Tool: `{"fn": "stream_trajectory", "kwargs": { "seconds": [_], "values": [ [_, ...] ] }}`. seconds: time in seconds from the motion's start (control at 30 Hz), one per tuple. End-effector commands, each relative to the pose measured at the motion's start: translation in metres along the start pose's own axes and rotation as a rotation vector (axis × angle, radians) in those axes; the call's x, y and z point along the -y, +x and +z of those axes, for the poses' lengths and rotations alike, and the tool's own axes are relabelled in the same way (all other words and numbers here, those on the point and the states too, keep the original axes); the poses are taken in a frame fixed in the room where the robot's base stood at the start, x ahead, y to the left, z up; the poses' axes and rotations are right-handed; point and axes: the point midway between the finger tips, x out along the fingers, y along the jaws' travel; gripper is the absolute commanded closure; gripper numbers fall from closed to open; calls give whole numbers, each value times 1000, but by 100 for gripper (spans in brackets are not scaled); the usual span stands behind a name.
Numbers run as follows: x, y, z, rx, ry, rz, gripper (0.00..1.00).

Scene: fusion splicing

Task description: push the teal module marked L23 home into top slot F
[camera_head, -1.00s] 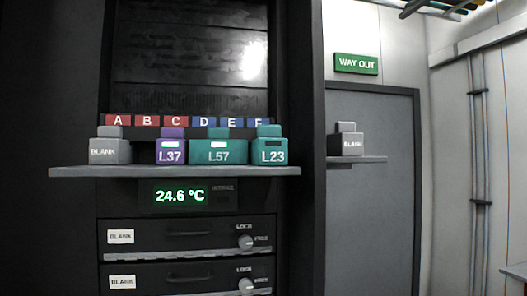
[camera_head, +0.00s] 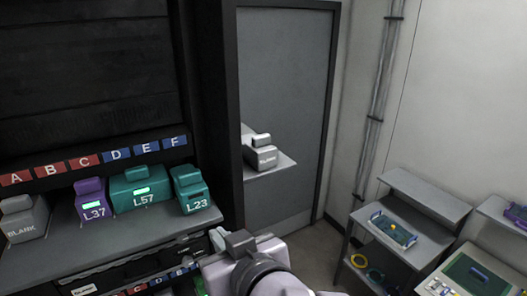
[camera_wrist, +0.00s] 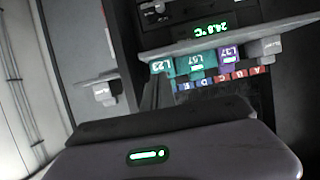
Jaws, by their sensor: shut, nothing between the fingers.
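The teal module L23 (camera_head: 190,188) sits at the right end of the module shelf, below the blue label F (camera_head: 174,142). I cannot tell how deep it sits in the slot. It also shows in the wrist view (camera_wrist: 162,67), where the picture is upside down. My gripper (camera_head: 236,240) is low in the head view, in front of the shelf and to the right of L23, apart from it. Its dark fingers (camera_wrist: 158,92) are together and empty in the wrist view, and seem to hide part of the label strip near F.
Left of L23 stand the wider teal L57 (camera_head: 140,189), purple L37 (camera_head: 91,199) and a grey blank (camera_head: 24,219). A grey blank (camera_head: 263,155) rests on a side ledge to the right. Farther right is a bench (camera_head: 410,262) with trays. The floor between is open.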

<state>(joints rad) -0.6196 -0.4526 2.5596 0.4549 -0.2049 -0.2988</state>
Motion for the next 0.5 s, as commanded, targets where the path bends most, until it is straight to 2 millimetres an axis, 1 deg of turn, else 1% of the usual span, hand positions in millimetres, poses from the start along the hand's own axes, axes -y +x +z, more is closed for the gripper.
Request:
{"fn": "stream_trajectory", "kwargs": {
  "seconds": [0.03,0.07,0.27,0.5],
  "values": [
    [4,-4,-14,-9,-12,-5,100],
    [5,-3,-16,-15,-18,-6,100],
    [6,5,-12,-23,-24,-5,100],
    [5,20,-11,-22,-23,-5,100]
  ]
}}
